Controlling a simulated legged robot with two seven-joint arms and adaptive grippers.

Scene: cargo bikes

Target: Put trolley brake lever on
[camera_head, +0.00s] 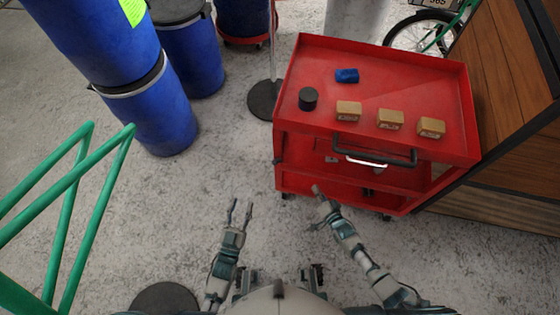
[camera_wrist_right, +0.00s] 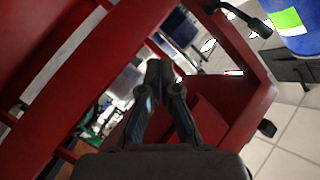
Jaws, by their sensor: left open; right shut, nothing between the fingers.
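The red trolley (camera_head: 420,78) stands ahead of me, with a dark handle (camera_head: 375,156) along its near side. A small dark part (camera_head: 279,161) sticks out at its left side; I cannot tell if it is the brake lever. In the right wrist view, a black knob on a bent stem (camera_wrist_right: 258,26) and a black end piece (camera_wrist_right: 267,128) show beside the red frame (camera_wrist_right: 245,65). My right gripper (camera_head: 318,193) is shut and empty at the trolley's lower near-left corner; its fingers (camera_wrist_right: 160,72) show against the frame. My left gripper (camera_head: 240,205) is open and empty over the floor.
On the trolley top are a blue block (camera_head: 347,75), a black cylinder (camera_head: 308,98) and several tan boxes, one at the left (camera_head: 348,110). Blue barrels (camera_head: 150,110) and green rails (camera_head: 70,185) stand left. A wooden cargo box (camera_head: 510,70) is close on the right.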

